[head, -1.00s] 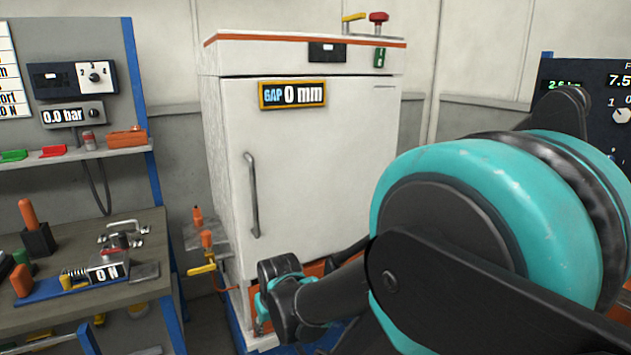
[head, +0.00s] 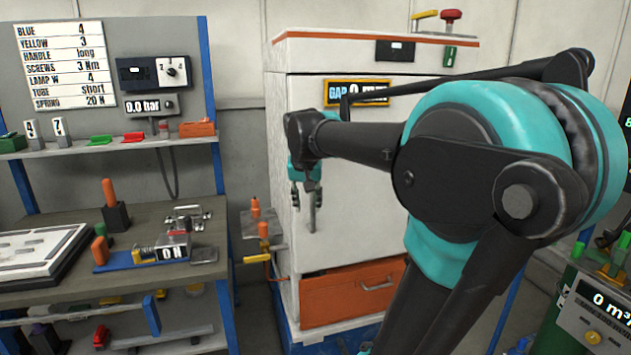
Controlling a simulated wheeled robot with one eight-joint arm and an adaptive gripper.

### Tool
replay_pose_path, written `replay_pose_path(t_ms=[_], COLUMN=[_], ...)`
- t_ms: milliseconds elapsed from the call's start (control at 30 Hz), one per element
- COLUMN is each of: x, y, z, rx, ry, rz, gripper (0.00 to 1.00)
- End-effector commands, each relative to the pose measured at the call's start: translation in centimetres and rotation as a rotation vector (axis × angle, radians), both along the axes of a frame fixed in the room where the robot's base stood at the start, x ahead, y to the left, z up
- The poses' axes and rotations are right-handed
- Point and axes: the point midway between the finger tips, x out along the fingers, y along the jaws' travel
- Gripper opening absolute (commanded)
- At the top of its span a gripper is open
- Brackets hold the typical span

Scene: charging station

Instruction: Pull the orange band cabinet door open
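The white cabinet (head: 350,52) has an orange band (head: 340,37) along its top edge. Its door (head: 345,235) looks shut, and the gap display (head: 335,94) on it is partly hidden by my arm. The lower part of the grey vertical door handle (head: 311,218) shows; its upper part is hidden behind my gripper. My gripper (head: 306,198) points down in front of the handle, with its two fingers apart. I cannot tell whether it touches the handle or how far in front it is.
An orange drawer (head: 345,298) sits below the door. A workbench (head: 150,220) with tools and a shelf (head: 120,147) stand at the left. Orange and yellow knobs (head: 262,230) stick out beside the cabinet's left side. A dark green machine (head: 590,320) is at the lower right.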

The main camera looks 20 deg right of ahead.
Motion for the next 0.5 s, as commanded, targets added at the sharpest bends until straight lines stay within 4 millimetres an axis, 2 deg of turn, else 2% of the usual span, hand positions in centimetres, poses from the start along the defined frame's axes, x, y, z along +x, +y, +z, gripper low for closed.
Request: replay_pose_path(t_ms=[33,100,200,300,400,500], x=[1.0,2.1,3.0,3.4,3.4,3.4], y=[-0.1,-0.2,-0.4,-0.6,-0.8,-0.9], z=[2.8,6.4,11.1,14.9,17.4,18.7], rx=[-0.002,-0.004,-0.007,-0.009,-0.010,-0.011], ry=[-0.001,-0.006,-0.013,-0.020,-0.025,-0.028], rz=[-0.027,-0.072,-0.132,-0.181,-0.216,-0.234], gripper=[0.36,0.36,0.36,0.36,0.36,0.36])
